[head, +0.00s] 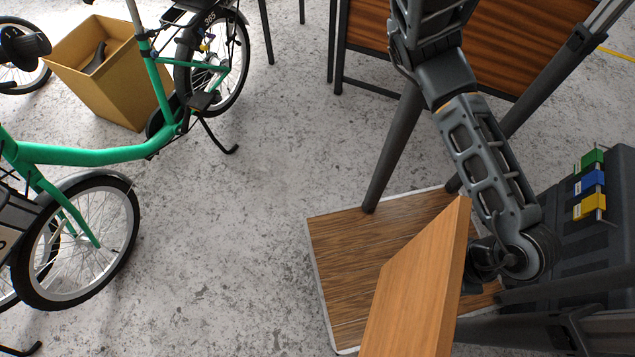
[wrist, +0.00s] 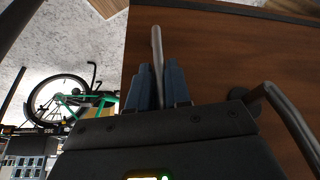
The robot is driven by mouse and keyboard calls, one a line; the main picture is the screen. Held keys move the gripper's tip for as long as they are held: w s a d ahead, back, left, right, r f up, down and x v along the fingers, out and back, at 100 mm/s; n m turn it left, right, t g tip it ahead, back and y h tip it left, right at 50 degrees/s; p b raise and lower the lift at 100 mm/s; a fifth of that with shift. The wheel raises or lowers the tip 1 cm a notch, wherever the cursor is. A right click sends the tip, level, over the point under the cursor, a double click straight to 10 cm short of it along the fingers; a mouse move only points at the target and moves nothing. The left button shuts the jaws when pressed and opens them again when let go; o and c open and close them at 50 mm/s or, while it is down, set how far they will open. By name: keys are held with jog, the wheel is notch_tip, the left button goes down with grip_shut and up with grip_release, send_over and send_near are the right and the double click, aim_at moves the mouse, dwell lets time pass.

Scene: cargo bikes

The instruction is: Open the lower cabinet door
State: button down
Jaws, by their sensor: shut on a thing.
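A wooden panel (head: 415,285), which looks like the cabinet door, stands out on edge at the lower middle of the head view. My gripper (head: 484,260) is at its right side, partly hidden by the panel. In the wrist view, my gripper (wrist: 158,90) has its two fingers closed around a thin grey handle bar (wrist: 157,45), in front of the brown wooden face (wrist: 220,50). A second bent grey bar (wrist: 292,125) shows at the right; I cannot tell whether it belongs to the same handle. The cabinet interior is hidden.
A wooden board with a pale edge (head: 340,255) lies low beneath the panel. Dark frame legs (head: 395,145) stand behind it. A dark case with coloured clips (head: 590,190) is at the right.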

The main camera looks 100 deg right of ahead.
jog(key=shift+m, duration=0.3)
jog(key=s+a, duration=0.2)
jog(key=s, duration=0.1)
jog(key=shift+s+a+r, duration=0.15)
jog(key=shift+s+a, duration=0.05)
jog(key=shift+s, duration=0.05)
jog(key=c, duration=1.2)
grip_release()
jog(key=shift+o, duration=0.2)
jog(key=v, duration=0.7)
jog(key=shift+r+b, duration=0.3)
jog(key=shift+r, duration=0.05)
jog(key=shift+a+f, duration=0.1)
jog(key=shift+a, duration=0.1)
